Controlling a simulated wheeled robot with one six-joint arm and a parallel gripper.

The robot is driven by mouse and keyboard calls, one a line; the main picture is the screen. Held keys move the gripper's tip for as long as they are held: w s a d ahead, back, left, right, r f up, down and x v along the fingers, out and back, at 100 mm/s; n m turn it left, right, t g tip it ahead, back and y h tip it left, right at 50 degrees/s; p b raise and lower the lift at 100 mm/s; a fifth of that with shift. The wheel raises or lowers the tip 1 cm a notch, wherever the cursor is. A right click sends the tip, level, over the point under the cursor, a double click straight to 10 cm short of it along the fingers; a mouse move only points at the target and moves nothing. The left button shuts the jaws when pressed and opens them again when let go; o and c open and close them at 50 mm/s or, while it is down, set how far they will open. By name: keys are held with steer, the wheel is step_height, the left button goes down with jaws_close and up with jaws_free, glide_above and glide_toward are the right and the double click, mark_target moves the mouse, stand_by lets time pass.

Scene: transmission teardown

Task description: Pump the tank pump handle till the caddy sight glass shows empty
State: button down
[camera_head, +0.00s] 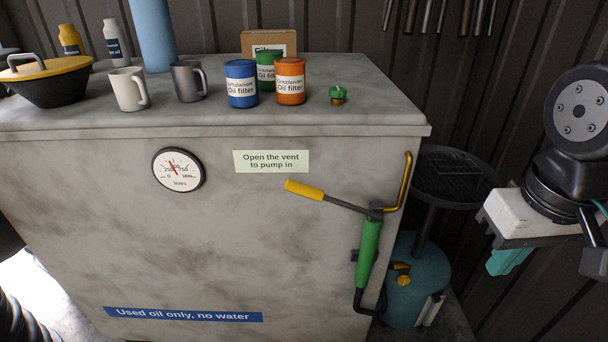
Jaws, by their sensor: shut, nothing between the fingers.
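The pump (368,255) has a green barrel on the tank's (250,220) right front. Its handle (305,190) has a yellow grip and points left, slightly up. A blue drum caddy (402,300) with a black drain pan (455,175) stands right of the tank, partly hidden by it. A pale upright strip on the caddy (428,310) may be the sight glass; its level is unclear. A green-topped brass fitting (338,95) sits on the tank top. My gripper (510,262), with teal fingers, is at the right, apart from the handle and shut on nothing.
Oil filter cans (290,82), mugs (128,90) and a yellow-lidded black pan (45,80) stand on the tank top. A dial gauge (179,171) and a sign (271,161) reading "Open the vent to pump in" are on the front.

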mark_target(304, 186)
steer(key=w+a+r+y, duration=0.2)
steer(key=w+a, duration=0.6)
steer(key=w, duration=0.4)
steer(key=w+a+r+t+y, duration=0.1)
steer(key=w+a+r, duration=0.3)
steer(key=w+a, duration=0.5)
steer(key=w+y, duration=0.1)
steer(key=w, duration=0.3)
steer(key=shift+a+r+m+y, duration=0.2)
steer(key=shift+r+m+y, duration=0.1)
steer(key=shift+r+m, duration=0.1)
steer(key=shift+f, duration=0.15)
steer(key=x, duration=1.3)
steer(key=shift+w+a+f, duration=0.1)
steer(key=shift+a+f, duration=0.1)
steer(key=shift+f, duration=0.15)
steer(key=shift+a+f, duration=0.1)
